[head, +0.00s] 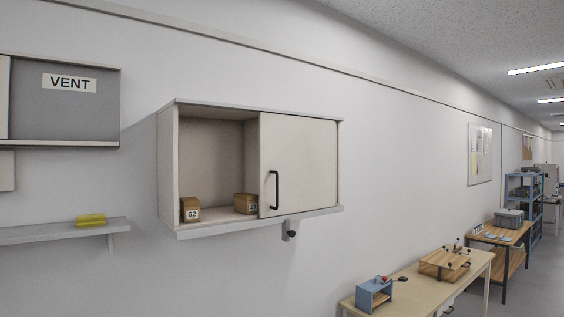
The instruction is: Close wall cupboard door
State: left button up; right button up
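The wall cupboard (168,165) hangs on the white wall in the middle of the head view. Its pale sliding door (298,165) covers the right half, and the left half is open. A black bar handle (276,190) stands upright near the door's left edge. Inside the open half, a brown box marked 62 (190,209) sits at the left. A second brown box (245,203) sits by the door's edge, its right side partly hidden by the door. Neither of my grippers shows in the head view.
A small grey bracket with a black knob (290,231) sits below the cupboard. At left are a grey VENT cabinet (65,100) and a shelf (60,232) with a yellow item (90,220). A table (410,281) with a blue box (373,294) stands at lower right.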

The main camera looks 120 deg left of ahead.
aim_at(297, 154)
jog(key=u, duration=3.9)
